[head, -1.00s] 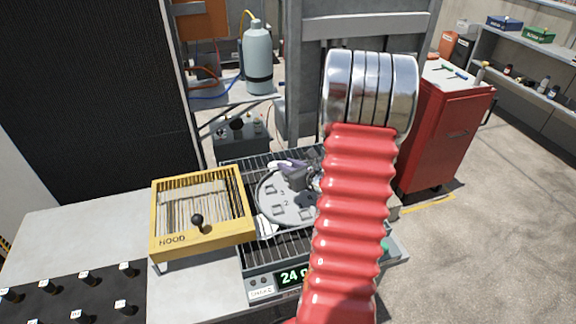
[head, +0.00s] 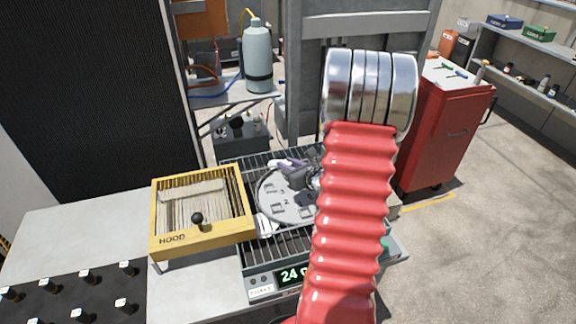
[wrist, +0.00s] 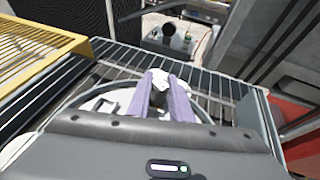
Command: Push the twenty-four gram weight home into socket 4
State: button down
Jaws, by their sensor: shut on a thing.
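A round grey plate (head: 270,207) with numbered square sockets sits on the wire rack of the scale. Sockets marked 2 and 3 show; socket 4 I cannot make out, as my gripper and arm cover the right and far parts of the plate. My gripper (wrist: 160,82), with lilac fingers, is low over the far side of the plate. It is shut on a small pale piece, the weight (wrist: 160,76), which shows between the fingertips in the wrist view. I cannot tell how deep the weight sits. The scale display (head: 291,276) reads 24, partly hidden by my arm.
A yellow barred hood (head: 160,222) with a black knob stands left of the plate. A black board (head: 55,300) with several knobs lies at front left. A gas cylinder (head: 258,62) stands behind; a red cabinet (head: 440,140) is at right, with open floor beyond.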

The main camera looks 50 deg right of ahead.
jog(key=shift+f, duration=0.35)
dwell(0.5)
jog(key=c, duration=1.5)
grip_release()
jog(key=shift+s, duration=0.15)
jog(key=v, duration=1.3)
jog(key=shift+s+a, duration=0.1)
jog(key=shift+s, duration=0.15)
